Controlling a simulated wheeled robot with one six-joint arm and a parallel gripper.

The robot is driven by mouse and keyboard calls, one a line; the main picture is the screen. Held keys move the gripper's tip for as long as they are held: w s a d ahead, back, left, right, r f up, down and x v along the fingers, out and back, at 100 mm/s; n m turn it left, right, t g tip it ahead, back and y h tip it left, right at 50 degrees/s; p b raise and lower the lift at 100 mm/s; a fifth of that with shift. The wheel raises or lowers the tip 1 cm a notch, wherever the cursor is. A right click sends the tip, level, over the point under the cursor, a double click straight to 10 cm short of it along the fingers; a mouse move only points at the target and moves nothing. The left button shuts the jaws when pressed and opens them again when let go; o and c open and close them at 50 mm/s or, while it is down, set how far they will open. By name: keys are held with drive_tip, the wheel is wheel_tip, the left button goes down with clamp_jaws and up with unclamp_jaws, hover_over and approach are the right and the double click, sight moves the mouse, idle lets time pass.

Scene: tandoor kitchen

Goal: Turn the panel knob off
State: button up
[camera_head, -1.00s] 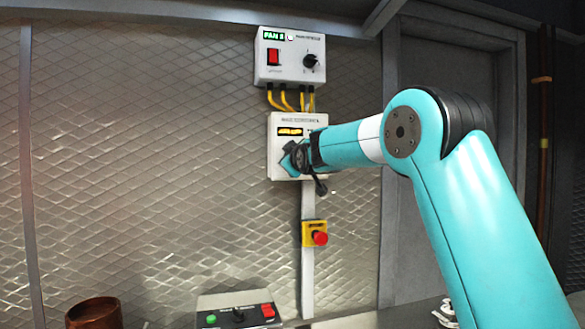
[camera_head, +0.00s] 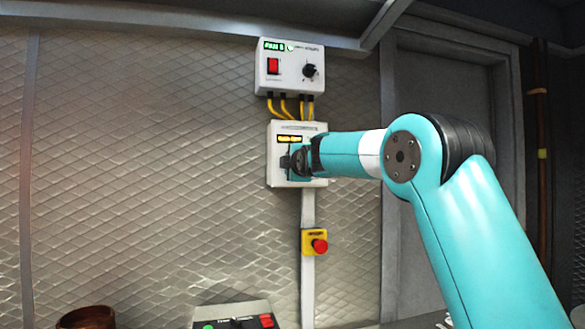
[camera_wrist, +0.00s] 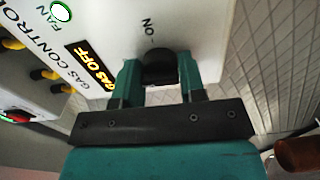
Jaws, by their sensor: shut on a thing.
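The white control panel (camera_head: 273,168) hangs on the wall below the fan box, with a lit amber display; in the wrist view its display (camera_wrist: 91,64) reads "GAS OFF". The black panel knob (camera_wrist: 159,66) is between my two teal fingers, with "NO" or "ON" lettering above it in that picture. My gripper (camera_wrist: 159,78) is shut on the knob, one finger on each side. In the head view my gripper (camera_head: 291,162) is against the panel face and hides the knob.
Above is a white fan box (camera_head: 290,85) with a red switch and black dial, joined by yellow cables. Below are a yellow box with a red stop button (camera_head: 320,246) and a low button panel (camera_head: 236,318). A brown pot (camera_head: 86,318) stands lower left.

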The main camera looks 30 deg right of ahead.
drive_tip(key=shift+n, duration=0.3)
drive_tip(key=o, duration=0.9)
drive_tip(key=shift+s, duration=0.1)
drive_tip(key=b+v, duration=0.7)
drive_tip(key=v, duration=1)
drive_tip(key=shift+s, duration=0.1)
